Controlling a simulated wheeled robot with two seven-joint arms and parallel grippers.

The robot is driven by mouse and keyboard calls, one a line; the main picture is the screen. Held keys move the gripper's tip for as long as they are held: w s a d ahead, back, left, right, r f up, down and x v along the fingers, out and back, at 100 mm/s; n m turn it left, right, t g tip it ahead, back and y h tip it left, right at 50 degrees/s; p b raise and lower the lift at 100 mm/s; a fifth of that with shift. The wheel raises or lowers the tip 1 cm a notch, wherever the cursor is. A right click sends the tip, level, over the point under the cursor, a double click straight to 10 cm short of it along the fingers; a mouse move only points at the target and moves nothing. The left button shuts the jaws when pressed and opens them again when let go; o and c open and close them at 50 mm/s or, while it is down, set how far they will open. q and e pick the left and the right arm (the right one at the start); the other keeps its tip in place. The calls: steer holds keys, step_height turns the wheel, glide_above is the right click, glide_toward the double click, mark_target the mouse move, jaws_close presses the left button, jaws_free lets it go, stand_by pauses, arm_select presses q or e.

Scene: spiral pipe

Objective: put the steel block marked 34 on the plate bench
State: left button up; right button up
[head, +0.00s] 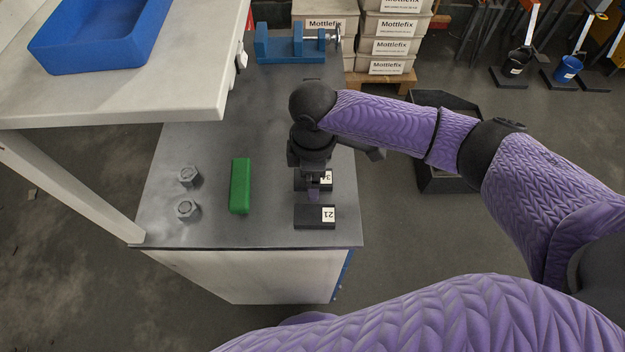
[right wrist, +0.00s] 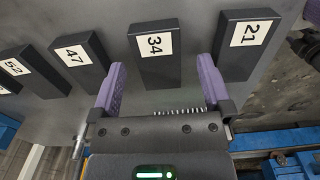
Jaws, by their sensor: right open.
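The dark steel block marked 34 (right wrist: 152,62) lies on a grey bench top (head: 215,135) in the right wrist view. In the head view block 34 (head: 326,180) is mostly hidden under my right gripper (head: 313,190). In the right wrist view the purple fingers of the right gripper (right wrist: 160,66) are apart, one toward each side of block 34, with nothing held. I cannot tell whether they touch it. My left gripper is not in view. The frames do not show which bench is the plate bench; a white bench (head: 190,108) stands at upper left.
Block 21 (head: 314,217) lies close in front of block 34; blocks 47 (right wrist: 80,60) and 52 (right wrist: 30,70) lie on its other side. A green bar (head: 240,186), two hex nuts (head: 188,209) and a blue vise (head: 290,50) share the grey top. A blue tray (head: 100,35) sits on the white bench.

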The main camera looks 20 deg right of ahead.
steer(key=shift+f, duration=0.55)
steer(key=shift+r, duration=0.15)
steer(key=shift+c, duration=0.4)
jaws_close()
